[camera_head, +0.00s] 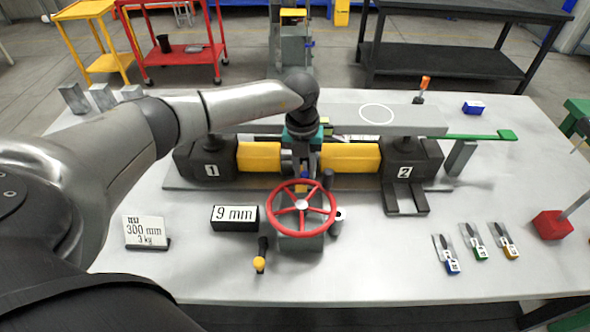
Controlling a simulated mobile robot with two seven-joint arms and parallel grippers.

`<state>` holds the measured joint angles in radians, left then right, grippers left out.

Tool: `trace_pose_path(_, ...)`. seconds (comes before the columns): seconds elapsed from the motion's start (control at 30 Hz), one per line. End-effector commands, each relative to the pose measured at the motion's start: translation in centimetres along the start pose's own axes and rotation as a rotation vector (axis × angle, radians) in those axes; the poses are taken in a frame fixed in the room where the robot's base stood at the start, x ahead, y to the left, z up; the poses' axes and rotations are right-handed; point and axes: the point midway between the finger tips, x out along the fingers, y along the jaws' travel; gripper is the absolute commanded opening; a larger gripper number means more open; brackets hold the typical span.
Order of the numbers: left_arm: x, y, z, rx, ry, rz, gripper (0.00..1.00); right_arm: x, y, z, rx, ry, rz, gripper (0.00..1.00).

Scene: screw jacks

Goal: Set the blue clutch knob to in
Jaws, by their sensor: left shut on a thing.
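My left gripper (303,160) reaches down over the middle of the jack mechanism, between the two yellow sleeves, just behind the red handwheel (302,232). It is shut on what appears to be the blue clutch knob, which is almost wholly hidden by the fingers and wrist. I cannot read whether the knob stands at in or out. The handwheel sits in front on a grey block, untouched. My right gripper is not in view.
Jack 1 (207,160) and jack 2 (410,160) stand at either end of the yellow sleeves (350,158). A black 9 mm display (234,218), a yellow-tipped lever (260,262), and several tagged tools (476,241) lie in front. A red block (552,225) stands right.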

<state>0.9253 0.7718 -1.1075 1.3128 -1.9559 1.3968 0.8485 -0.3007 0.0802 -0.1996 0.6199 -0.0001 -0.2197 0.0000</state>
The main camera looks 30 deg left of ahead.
Motion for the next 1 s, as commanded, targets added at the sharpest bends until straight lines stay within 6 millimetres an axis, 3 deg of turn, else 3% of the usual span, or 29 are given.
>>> trace_pose_path(0.13, 0.1, -2.1, 0.4, 0.002, -0.005, -0.007, 0.0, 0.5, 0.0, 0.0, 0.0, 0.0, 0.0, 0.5)
trace_pose_path(0.47, 0.0, -2.7, 0.4, 0.003, -0.006, -0.009, 0.0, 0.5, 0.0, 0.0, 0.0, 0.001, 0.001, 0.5)
trace_pose_path(0.5, 0.0, -2.7, 0.4, 0.003, -0.006, -0.01, 0.3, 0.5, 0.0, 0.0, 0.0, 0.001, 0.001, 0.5)
trace_pose_path(0.7, 0.0, -2.7, 0.4, 0.003, -0.006, -0.009, 0.52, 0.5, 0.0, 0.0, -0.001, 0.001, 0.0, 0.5)
trace_pose_path(0.77, 0.0, -2.6, 0.4, 0.003, -0.005, -0.008, 0.59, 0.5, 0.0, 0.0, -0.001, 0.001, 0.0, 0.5)
trace_pose_path(1.0, 0.0, -2.5, 0.4, 0.002, -0.003, -0.004, 0.59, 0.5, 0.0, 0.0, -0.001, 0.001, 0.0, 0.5)
